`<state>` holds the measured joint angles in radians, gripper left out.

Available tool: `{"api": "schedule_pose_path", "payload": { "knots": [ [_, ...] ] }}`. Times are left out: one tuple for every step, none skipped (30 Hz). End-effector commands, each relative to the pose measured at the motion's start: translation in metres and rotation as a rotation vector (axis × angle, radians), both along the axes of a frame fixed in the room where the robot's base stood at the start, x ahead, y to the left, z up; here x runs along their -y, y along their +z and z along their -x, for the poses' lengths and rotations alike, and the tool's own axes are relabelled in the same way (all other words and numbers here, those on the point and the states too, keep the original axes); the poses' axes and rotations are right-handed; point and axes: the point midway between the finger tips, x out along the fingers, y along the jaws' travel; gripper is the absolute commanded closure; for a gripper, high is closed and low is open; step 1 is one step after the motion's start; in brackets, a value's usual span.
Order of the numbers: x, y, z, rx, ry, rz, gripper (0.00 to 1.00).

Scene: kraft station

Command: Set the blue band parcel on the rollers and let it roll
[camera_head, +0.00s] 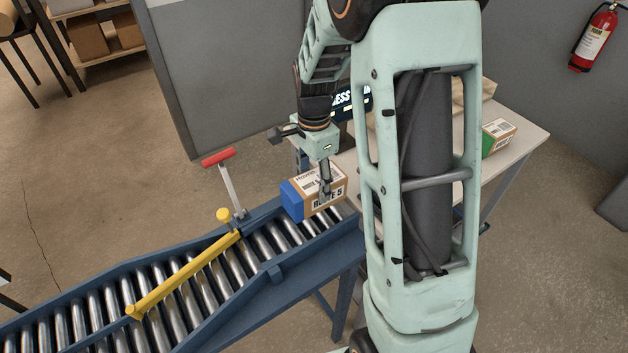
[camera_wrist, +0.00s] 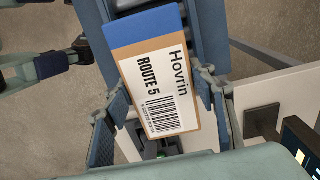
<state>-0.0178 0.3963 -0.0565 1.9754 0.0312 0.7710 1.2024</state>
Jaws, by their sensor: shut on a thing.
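The blue band parcel (camera_head: 314,194) is a cardboard box with a blue end and a white label reading "ROUTE 5". My gripper (camera_head: 325,185) is shut on it at the upper right end of the roller conveyor (camera_head: 255,248). In the wrist view, the parcel (camera_wrist: 160,85) lies between the two fingers (camera_wrist: 160,108), its blue band pointing away from my wrist toward the conveyor. The parcel is over or at the first rollers. I cannot tell whether its underside touches them. My arm hides part of the table behind.
A yellow bar (camera_head: 185,275) lies across the rollers partway down, near a red-handled lever (camera_head: 219,158). A table (camera_head: 520,140) on the right holds a green-banded parcel (camera_head: 497,136). Blue side rails edge the conveyor. The rollers between parcel and yellow bar are clear.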

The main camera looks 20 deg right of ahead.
Motion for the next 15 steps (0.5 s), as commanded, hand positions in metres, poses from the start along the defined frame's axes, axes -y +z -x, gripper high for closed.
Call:
{"api": "schedule_pose_path", "payload": {
  "knots": [
    [0.000, -0.007, 0.000, 0.000, 0.000, 0.000, 0.84],
    [0.000, -0.009, 0.000, 0.000, 0.001, 0.000, 0.84],
    [0.001, -0.013, 0.000, 0.000, 0.001, 0.000, 0.84],
    [0.001, -0.016, 0.000, 0.000, 0.001, 0.000, 0.84],
    [0.001, -0.019, 0.000, 0.000, 0.001, 0.000, 0.84],
    [0.001, -0.023, 0.000, 0.000, 0.001, 0.000, 0.84],
    [0.001, -0.026, -0.001, 0.000, 0.001, 0.000, 0.84],
    [0.002, -0.029, -0.001, 0.000, 0.001, 0.000, 0.84],
    [0.002, -0.033, -0.001, 0.001, 0.001, 0.000, 0.84],
    [0.002, -0.036, -0.001, 0.001, 0.001, 0.000, 0.84],
    [0.002, -0.039, -0.001, 0.001, 0.001, 0.000, 0.84],
    [0.003, -0.043, -0.001, 0.001, 0.001, 0.000, 0.84],
    [0.003, -0.045, -0.001, 0.001, 0.001, 0.000, 0.84],
    [0.003, -0.048, -0.001, 0.001, 0.001, 0.000, 0.84],
    [0.003, -0.051, -0.001, 0.001, 0.002, 0.000, 0.84]
  ]
}}
